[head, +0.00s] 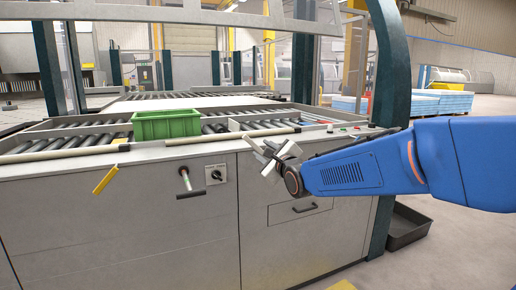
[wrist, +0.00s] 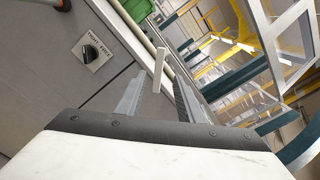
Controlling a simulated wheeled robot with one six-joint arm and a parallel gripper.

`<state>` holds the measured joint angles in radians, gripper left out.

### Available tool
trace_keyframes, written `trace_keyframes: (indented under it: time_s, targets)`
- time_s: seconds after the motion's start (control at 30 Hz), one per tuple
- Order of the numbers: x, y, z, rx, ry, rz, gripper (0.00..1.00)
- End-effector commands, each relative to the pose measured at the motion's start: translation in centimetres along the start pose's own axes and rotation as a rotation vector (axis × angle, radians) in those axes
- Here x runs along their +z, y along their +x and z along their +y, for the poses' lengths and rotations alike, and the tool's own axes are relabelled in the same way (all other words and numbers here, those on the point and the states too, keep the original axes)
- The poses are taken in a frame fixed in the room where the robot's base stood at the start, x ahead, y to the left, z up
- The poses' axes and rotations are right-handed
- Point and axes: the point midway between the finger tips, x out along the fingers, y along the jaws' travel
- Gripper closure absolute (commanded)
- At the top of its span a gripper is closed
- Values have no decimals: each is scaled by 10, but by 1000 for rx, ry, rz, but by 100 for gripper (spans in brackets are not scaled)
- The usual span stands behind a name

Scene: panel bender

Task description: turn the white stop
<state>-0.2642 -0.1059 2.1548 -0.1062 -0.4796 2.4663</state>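The white stop (wrist: 158,68) is a slim pale bar in the wrist view, slightly tilted, in front of the cabinet's top edge. It shows in the gap between the two fingers of my gripper (wrist: 159,82), with space on both sides. The fingers are apart and I see no grip on it. In the head view my gripper (head: 268,154) is at the front face of the cabinet, just below the roller table's edge. There the stop is hard to tell apart from the pale fingers.
A black rotary knob (wrist: 91,53) is on a labelled plate; it also shows in the head view (head: 216,175). A red-tipped lever (head: 186,181) and a yellow bar (head: 105,180) are further left. A green crate (head: 166,124) stands on the rollers. A dark post (head: 391,75) rises at the right.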

Motion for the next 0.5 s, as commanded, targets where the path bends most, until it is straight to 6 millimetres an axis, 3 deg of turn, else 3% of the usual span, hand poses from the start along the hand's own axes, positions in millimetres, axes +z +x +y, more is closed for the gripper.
trace_keyframes:
  time_s: [0.2, 0.5]
  targets:
    - [0, -30, 0, -1, 0, 0, 66]
    - [-1, -45, 0, 0, 0, 1, 66]
